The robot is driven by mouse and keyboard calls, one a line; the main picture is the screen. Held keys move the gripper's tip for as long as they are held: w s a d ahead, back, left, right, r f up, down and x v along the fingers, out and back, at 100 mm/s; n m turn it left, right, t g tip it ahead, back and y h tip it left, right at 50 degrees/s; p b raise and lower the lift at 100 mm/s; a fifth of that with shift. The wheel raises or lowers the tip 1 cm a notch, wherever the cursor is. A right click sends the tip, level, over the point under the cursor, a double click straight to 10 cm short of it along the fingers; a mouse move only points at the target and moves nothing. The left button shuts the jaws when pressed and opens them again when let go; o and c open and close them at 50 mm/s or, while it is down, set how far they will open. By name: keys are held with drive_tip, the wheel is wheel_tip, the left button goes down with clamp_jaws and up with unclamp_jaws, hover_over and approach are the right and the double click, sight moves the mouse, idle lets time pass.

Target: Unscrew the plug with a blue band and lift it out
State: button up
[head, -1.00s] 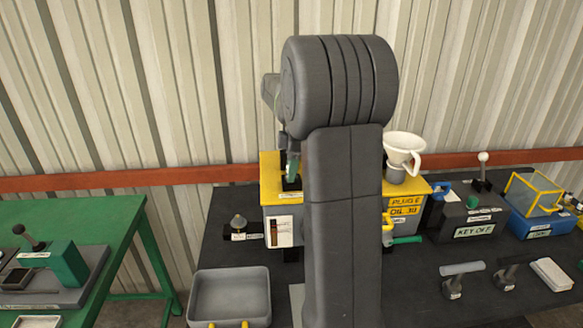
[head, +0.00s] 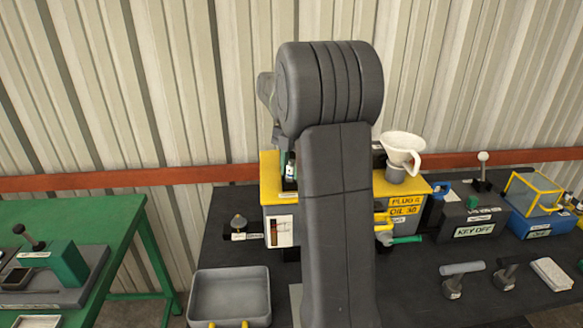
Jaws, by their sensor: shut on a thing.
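The grey box with a yellow top (head: 270,178) stands on the dark bench against the wall, partly hidden behind my arm. A small black fitting with a white label (head: 290,171) is on its top at the left. My gripper (head: 285,157) shows only as a narrow green and dark strip just left of my arm, above the box top. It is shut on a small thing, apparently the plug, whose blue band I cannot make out. My arm hides most of the jaws. I cannot tell whether the plug is still seated or clear of its hole.
A white funnel (head: 402,150) stands on the box's right end. A yellow tap with a green handle (head: 405,240) juts from its front. A grey tray (head: 230,297) is at front left. A black key box (head: 465,215) and a blue box (head: 535,222) stand right.

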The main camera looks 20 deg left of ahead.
drive_tip(key=o, duration=1.1)
drive_tip(key=shift+c, duration=0.2)
wheel_tip(320, 180, up, 14)
drive_tip(key=w+b, duration=0.1)
drive_tip(key=w, duration=0.1)
drive_tip(key=shift+d+f, duration=0.2)
drive_tip(key=shift+d, duration=0.1)
drive_tip(key=shift+f, duration=0.15)
drive_tip(key=f, duration=0.4)
drive_tip(key=s+f, duration=0.1)
drive_tip(key=f, duration=0.3)
drive_tip(key=s+f+p, duration=0.1)
drive_tip(key=f, duration=0.4)
drive_tip(key=shift+a, duration=0.3)
drive_tip(key=shift+f, duration=0.2)
drive_tip(key=shift+m, duration=0.7)
